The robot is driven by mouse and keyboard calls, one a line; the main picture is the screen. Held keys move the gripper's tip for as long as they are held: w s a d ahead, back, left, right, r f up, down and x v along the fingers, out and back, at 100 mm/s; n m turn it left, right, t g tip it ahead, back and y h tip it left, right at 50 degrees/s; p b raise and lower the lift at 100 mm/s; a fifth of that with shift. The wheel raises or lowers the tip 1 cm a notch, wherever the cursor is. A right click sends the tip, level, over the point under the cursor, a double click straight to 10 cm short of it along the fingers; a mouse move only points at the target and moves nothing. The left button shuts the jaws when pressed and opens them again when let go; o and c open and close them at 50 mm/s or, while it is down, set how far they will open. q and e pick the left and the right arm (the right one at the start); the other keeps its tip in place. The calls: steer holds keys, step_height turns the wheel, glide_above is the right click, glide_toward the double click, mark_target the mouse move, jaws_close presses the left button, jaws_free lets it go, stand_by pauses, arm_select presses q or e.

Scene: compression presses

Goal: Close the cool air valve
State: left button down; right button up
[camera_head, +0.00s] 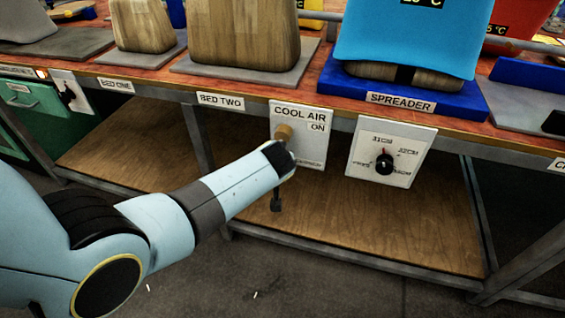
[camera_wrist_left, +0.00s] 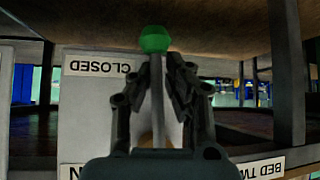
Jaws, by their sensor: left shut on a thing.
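The cool air valve panel (camera_head: 312,150) is a white plate under the table edge, marked COOL AIR and ON. Its tan pivot (camera_head: 283,132) shows just above my left wrist. In the left wrist view, which is upside down, my left gripper (camera_wrist_left: 163,66) is shut on the valve's thin pale lever (camera_wrist_left: 157,105), with a finger on each side. The lever's green knob (camera_wrist_left: 154,40) sticks out past the fingertips. The lever points down beside the CLOSED label (camera_wrist_left: 100,67). In the head view my wrist hides most of the lever. My right gripper is not in view.
A dial panel (camera_head: 390,152) with a black knob stands right of the valve, below the SPREADER label (camera_head: 400,101). Bed Two's label (camera_head: 220,101) is to the left. A wooden lower shelf (camera_head: 350,225) lies beneath. Table legs (camera_head: 197,140) stand nearby.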

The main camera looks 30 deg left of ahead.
arm_select(q)
steer(key=shift+s+a+f, duration=0.2)
steer(key=shift+s+f, duration=0.25)
steer(key=c, duration=1.4)
jaws_free()
steer(key=shift+a, duration=0.1)
steer(key=shift+r, duration=0.1)
steer(key=shift+w+r, duration=0.1)
steer(key=shift+w, duration=0.1)
steer(key=v, duration=1.2)
steer(key=shift+d, duration=0.25)
